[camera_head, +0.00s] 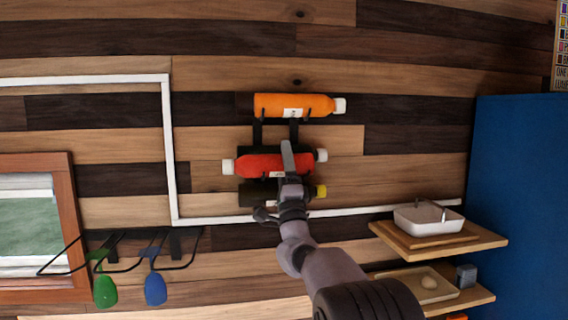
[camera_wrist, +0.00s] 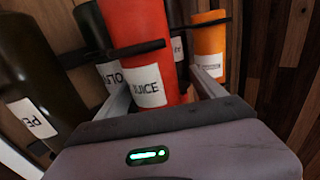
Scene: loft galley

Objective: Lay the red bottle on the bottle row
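The red bottle (camera_head: 255,165) lies nearly level in front of the wall, its white cap to the left. It fills the middle of the wrist view (camera_wrist: 148,50), with a white JUICE label. My gripper (camera_head: 288,158) has one finger along each side of it and appears shut on it. The bottle row is a black wall rack (camera_head: 257,131). It bears an orange bottle (camera_head: 300,104) on top and a dark bottle with a yellow cap (camera_head: 258,195) below. A white cap (camera_head: 321,155) shows behind the red bottle's right end. Whether the rack bears the red bottle is unclear.
In the wrist view a dark bottle (camera_wrist: 32,75) and a green-black bottle (camera_wrist: 92,30) stand close on the left. A black bar (camera_wrist: 137,49) crosses before the red bottle. Shelves with a white basin (camera_head: 428,218) are at right, hooks with utensils (camera_head: 155,288) at lower left.

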